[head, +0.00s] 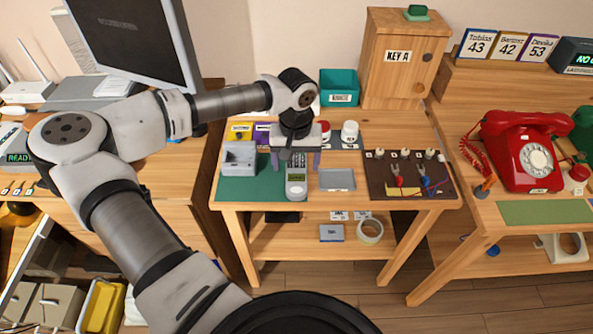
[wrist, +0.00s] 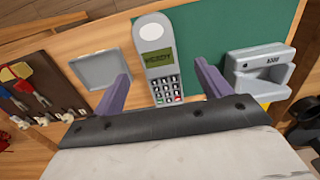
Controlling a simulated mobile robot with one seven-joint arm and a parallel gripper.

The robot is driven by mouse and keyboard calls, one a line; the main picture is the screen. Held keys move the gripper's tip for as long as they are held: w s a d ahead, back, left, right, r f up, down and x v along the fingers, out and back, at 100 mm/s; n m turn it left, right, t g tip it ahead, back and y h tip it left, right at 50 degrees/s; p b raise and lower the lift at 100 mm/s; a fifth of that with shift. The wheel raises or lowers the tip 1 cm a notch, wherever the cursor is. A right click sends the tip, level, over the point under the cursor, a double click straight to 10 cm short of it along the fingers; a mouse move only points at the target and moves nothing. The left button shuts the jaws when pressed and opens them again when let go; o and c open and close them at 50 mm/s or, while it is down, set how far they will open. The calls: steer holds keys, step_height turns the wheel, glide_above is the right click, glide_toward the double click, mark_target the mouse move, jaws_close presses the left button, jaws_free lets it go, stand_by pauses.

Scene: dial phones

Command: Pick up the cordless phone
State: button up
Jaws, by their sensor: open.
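The cordless phone (head: 296,184) is grey with a green screen and stands out at the front edge of the middle table, in front of my gripper. In the wrist view the cordless phone (wrist: 158,60) shows its screen and keypad. Its lower end lies between the two purple fingers of my gripper (wrist: 163,83). The fingers are open, one on each side of the phone, with a gap on both sides. In the head view my gripper (head: 296,160) points down over the table just behind the phone. Whether the phone touches the surface is hard to tell.
A grey cradle (head: 239,158) sits left of the phone on a green mat (head: 240,190). A grey tray (head: 337,180) lies to the right, then a dark board (head: 378,189) with coloured clips. A red dial phone (head: 520,150) stands on the right table.

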mark_target(296, 180)
steer(key=f+p, duration=0.1)
steer(key=f, duration=0.1)
steer(key=s+f+p, duration=0.1)
steer(key=f, duration=0.1)
steer(key=shift+s+d+f, duration=0.1)
steer(key=shift+s, duration=0.05)
steer(key=shift+f, duration=0.5)
steer(key=c, duration=1.2)
steer(key=shift+o, duration=0.2)
steer(key=shift+r, duration=0.1)
